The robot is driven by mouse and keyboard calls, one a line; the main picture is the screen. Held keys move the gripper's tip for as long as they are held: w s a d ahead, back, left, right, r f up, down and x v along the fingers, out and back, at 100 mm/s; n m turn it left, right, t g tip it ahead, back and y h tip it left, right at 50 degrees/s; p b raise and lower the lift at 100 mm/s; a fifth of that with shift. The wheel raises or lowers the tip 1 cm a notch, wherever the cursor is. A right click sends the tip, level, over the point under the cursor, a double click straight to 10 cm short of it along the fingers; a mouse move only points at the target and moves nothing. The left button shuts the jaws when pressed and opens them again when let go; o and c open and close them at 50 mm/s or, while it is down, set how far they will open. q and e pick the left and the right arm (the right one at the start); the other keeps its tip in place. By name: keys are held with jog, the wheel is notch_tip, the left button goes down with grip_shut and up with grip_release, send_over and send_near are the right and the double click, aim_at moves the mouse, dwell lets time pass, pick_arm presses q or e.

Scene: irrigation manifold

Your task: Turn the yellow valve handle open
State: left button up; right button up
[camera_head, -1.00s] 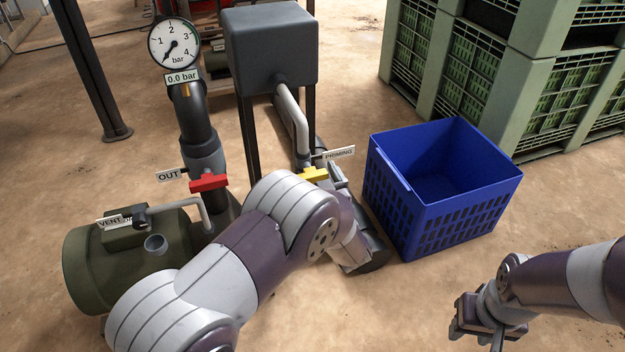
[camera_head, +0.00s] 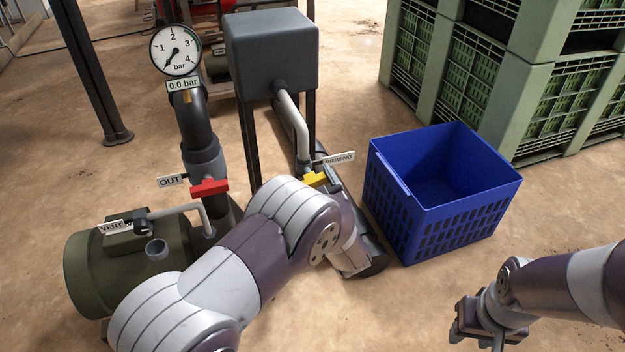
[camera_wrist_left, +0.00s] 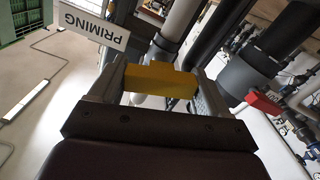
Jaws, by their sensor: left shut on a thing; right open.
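The yellow valve handle (camera_head: 315,179) sits on the pipe beside the PRIMING tag (camera_head: 338,159), partly hidden by my left arm in the head view. My left gripper (camera_head: 326,182) is at the handle, its fingers mostly hidden behind my wrist. In the left wrist view the yellow handle (camera_wrist_left: 160,84) lies crosswise between the two fingers, which are shut on it. My right gripper (camera_head: 468,322) is open and empty above the floor at the lower right.
A red handle (camera_head: 208,187) by the OUT tag is left of my arm. The gauge (camera_head: 176,51) reads 0.0 bar. A green pump body (camera_head: 85,265), a grey tank (camera_head: 271,52) and a blue crate (camera_head: 440,225) stand close by. Green crates are stacked behind.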

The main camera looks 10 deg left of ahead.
pick_arm(q)
jog(key=n, duration=0.3)
jog(key=shift+n, duration=0.3)
jog(key=n, duration=0.3)
jog(key=shift+f+n, duration=0.15)
jog(key=shift+n, duration=0.15)
jog(key=n+b, duration=0.1)
jog(key=n, duration=0.2)
jog(key=shift+f+n, duration=0.1)
jog(key=shift+n, duration=0.2)
jog(key=shift+n+b, duration=0.8)
jog(key=shift+n, duration=1.2)
jog(key=o, duration=1)
jog(key=shift+c, duration=0.2)
jog(key=shift+s, duration=0.15)
